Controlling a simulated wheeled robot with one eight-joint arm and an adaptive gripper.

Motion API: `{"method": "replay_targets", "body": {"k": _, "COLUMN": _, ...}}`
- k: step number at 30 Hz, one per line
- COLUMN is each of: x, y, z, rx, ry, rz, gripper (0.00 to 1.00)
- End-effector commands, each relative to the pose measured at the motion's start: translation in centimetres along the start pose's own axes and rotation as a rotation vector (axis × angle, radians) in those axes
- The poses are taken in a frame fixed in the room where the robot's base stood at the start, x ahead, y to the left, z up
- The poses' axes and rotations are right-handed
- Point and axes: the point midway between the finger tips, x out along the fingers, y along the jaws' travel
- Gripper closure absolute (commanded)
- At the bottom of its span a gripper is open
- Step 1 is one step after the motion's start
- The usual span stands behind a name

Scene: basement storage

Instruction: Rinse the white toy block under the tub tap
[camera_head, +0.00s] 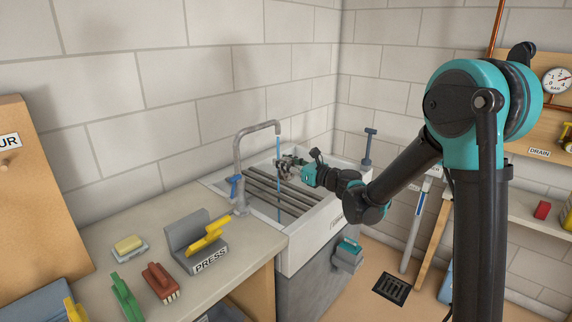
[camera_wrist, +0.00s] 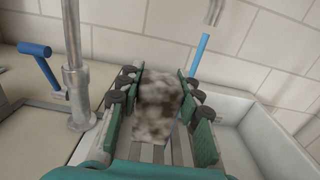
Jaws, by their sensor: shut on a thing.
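My gripper (camera_wrist: 163,85) is shut on the white toy block (camera_wrist: 160,105), which is mottled with brown-grey dirt. In the head view my gripper (camera_head: 289,163) is over the tub (camera_head: 310,240), above its slats; the block is too small there to make out clearly. The grey tap (camera_head: 240,160) stands at the tub's left edge, with a blue lever (camera_head: 236,186). A thin blue water stream (camera_head: 278,185) falls from its spout, close to my gripper. In the wrist view the stream (camera_wrist: 200,52) shows beyond the right finger, apart from the block's visible face.
The counter left of the tub holds a yellow sponge (camera_head: 128,246), a green brush (camera_head: 124,297), a red-brown brush (camera_head: 160,281) and a grey PRESS device (camera_head: 190,240). Walls stand close behind the tub. A floor drain (camera_head: 392,289) lies at the tub's right.

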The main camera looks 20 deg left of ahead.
Motion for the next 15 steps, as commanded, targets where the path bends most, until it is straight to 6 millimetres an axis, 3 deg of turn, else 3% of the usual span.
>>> {"method": "replay_targets", "body": {"k": 15, "x": 3.7, "y": -2.9, "z": -0.9, "rx": 0.000, "ry": 0.000, "rz": 0.000, "gripper": 0.94}}
